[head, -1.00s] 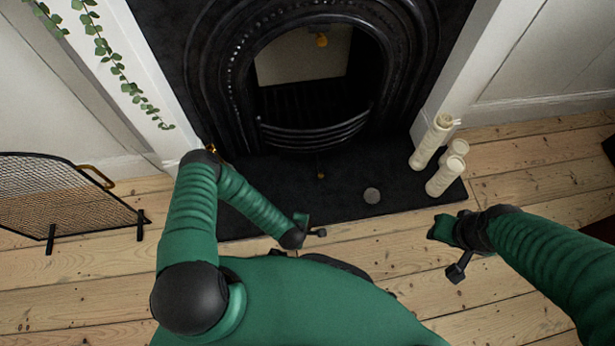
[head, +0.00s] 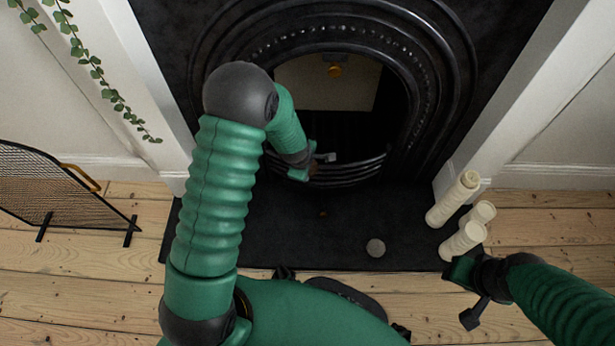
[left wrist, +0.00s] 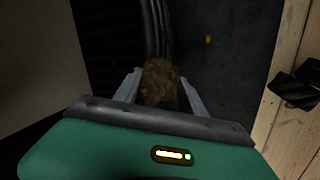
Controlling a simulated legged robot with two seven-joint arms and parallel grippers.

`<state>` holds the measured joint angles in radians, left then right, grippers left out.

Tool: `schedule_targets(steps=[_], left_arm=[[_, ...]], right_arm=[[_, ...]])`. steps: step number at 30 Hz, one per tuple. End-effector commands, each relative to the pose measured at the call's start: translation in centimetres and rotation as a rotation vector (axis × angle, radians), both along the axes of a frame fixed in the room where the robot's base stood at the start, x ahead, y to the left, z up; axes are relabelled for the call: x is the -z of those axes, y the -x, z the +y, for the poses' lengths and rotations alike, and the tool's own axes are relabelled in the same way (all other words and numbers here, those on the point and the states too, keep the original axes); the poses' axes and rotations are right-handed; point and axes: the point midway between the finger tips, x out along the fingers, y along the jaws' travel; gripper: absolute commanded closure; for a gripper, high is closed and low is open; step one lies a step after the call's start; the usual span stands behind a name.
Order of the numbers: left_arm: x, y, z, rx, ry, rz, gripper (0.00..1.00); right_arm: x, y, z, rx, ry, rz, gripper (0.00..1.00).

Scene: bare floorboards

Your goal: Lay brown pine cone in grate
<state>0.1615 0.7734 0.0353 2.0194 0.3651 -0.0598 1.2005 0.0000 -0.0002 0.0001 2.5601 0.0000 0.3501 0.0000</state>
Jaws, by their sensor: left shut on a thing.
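The brown pine cone (left wrist: 160,80) sits between the two fingers of my left gripper (left wrist: 158,90) in the left wrist view. In the head view my left gripper (head: 312,168) is at the front bars of the black grate (head: 345,174), near their left part. The pine cone is mostly hidden there, with a small brown patch at the fingers. The left gripper is shut on it. My right gripper (head: 468,295) is over the floorboards at the right, in front of the candles; its finger gap is not clear.
Several cream candles (head: 465,225) stand on the hearth's right end. A mesh fire screen (head: 50,200) stands at the left.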

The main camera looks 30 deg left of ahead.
Motion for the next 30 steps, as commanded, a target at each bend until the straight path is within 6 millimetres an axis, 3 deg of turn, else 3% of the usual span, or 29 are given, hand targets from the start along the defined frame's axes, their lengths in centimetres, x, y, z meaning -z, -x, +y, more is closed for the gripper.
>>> schedule_targets(steps=[30], left_arm=[[0.4,-14.4,6.9,0.003,-0.003,-0.004,0.90]], right_arm=[[6.2,0.0,0.0,0.000,0.000,0.000,0.64]])
